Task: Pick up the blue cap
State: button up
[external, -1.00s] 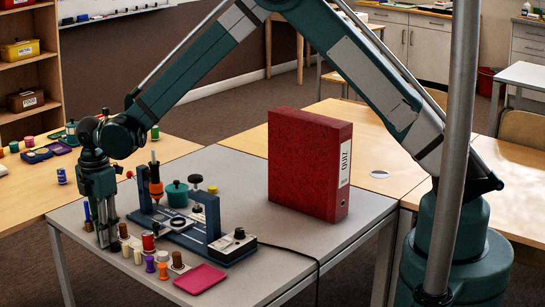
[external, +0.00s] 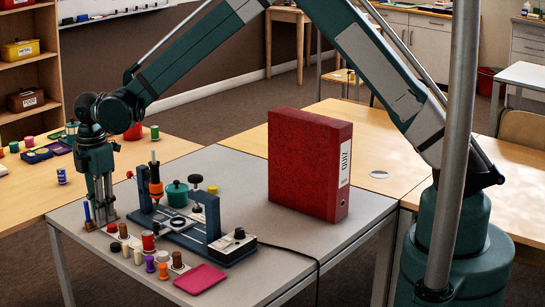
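A small upright blue piece (external: 87,212), perhaps the blue cap, stands at the left edge of the grey table (external: 235,165). It is too small to tell its shape for sure. My gripper (external: 103,216) points down over the table's left corner, just right of the blue piece. Its slim fingers look small and dark, and I cannot tell their gap or whether anything is between them. A blue and white piece (external: 62,176) stands on the wooden table at the left.
Several small caps and pegs, among them a red one (external: 112,228) and a purple one (external: 150,264), stand at the front left. A blue-grey fixture (external: 212,215), a pink tray (external: 200,279) and a large red binder (external: 308,165) also occupy the table. Its back left is clear.

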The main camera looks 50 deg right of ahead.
jog(key=shift+r, duration=1.7)
